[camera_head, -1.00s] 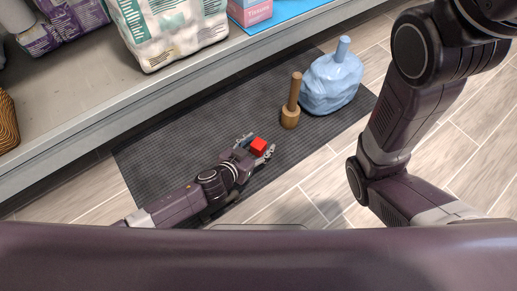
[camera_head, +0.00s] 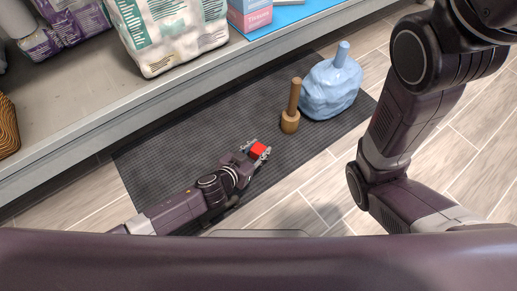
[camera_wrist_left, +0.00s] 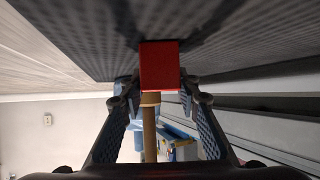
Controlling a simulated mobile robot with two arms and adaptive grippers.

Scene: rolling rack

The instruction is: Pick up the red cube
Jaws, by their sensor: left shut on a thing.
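The red cube (camera_head: 258,150) is over the dark mat, between the fingertips of my left gripper (camera_head: 256,152). The left gripper is shut on the cube. In the left wrist view, the red cube (camera_wrist_left: 159,66) fills the gap between the two fingertips, with the mat's surface close by. I cannot tell whether the cube touches the mat. My right arm (camera_head: 400,150) shows on the right side of the head view, but its gripper is out of view.
The dark mat (camera_head: 190,140) lies on a wood-look floor. A wooden plunger-like object (camera_head: 291,120) and a light blue lumpy bag (camera_head: 330,88) stand beyond the cube. A grey shelf (camera_head: 110,110) with a white bag (camera_head: 170,35) and a tissue box (camera_head: 250,14) borders the left.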

